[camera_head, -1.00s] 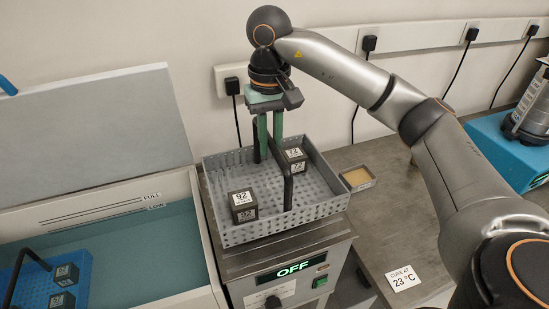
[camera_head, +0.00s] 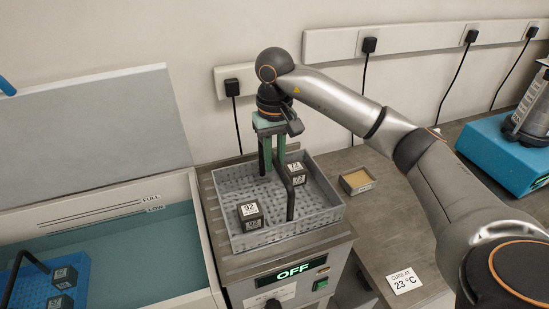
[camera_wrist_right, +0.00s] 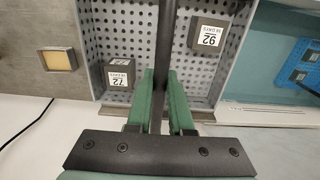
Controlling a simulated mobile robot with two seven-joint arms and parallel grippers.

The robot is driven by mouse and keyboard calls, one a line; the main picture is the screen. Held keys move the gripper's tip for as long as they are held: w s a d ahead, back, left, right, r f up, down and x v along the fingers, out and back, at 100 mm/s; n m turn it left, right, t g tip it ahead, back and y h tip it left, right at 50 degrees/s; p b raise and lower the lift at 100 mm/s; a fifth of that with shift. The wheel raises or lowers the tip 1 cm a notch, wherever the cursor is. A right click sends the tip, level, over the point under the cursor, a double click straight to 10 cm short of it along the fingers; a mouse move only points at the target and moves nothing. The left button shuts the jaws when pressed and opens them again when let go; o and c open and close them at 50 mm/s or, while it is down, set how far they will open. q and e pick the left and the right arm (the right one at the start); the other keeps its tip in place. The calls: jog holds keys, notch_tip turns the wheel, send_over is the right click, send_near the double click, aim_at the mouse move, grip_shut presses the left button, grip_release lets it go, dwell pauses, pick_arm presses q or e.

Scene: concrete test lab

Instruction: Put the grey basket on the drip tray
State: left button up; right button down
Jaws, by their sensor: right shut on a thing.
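The grey perforated basket (camera_head: 330,213) is over the top of the steel unit, roughly level. It holds two dark cubes with white labels, the 92 cube (camera_head: 250,214) and the 72 cube (camera_head: 291,174). My right gripper (camera_head: 272,168) is shut on the basket's black bar handle (camera_head: 289,190). In the right wrist view the handle (camera_wrist_right: 167,35) runs between the green fingers (camera_wrist_right: 163,85). Whether the basket's underside touches the unit is hidden. My left gripper is not in view.
The steel unit (camera_head: 245,268) has a lit OFF display. To its left is an open water bath (camera_head: 130,245) holding a blue basket (camera_head: 38,285) with cubes. To its right, a small tray (camera_head: 357,181) sits on the grey bench (camera_head: 385,225). A blue-based device (camera_head: 490,145) stands far right.

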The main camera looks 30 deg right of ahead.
jog(key=shift+f, duration=0.1)
jog(key=c, duration=0.8)
grip_release()
notch_tip(320, 180, up, 12)
jog(key=shift+r+p, duration=0.15)
jog(key=shift+p, duration=0.85)
